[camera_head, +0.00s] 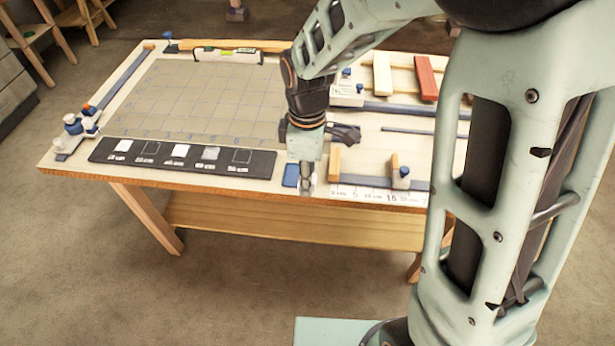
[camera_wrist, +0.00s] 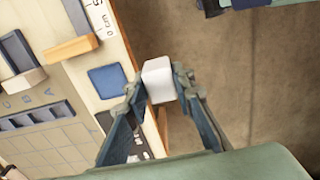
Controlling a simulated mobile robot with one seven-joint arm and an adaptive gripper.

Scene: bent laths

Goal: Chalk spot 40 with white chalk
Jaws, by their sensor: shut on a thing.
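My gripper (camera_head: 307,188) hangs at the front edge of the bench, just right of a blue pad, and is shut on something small. The wrist view shows my gripper's fingers (camera_wrist: 158,88) closed on a white block (camera_wrist: 157,72), which looks like the white chalk, held beyond the bench edge above the floor. A grey-brown board (camera_head: 195,100) with a blue ruled grid lies on the bench, left of my gripper. A dark strip (camera_head: 130,152) with several white or outlined squares lies in front of the grid.
The blue pad (camera_head: 291,175) lies on the bench (camera_head: 65,166) and shows in the wrist view (camera_wrist: 107,82). A printed ruler strip (camera_head: 375,194), clamps (camera_head: 400,178), bars and a red block (camera_head: 426,78) occupy the right side. A level (camera_head: 228,54) lies behind the grid.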

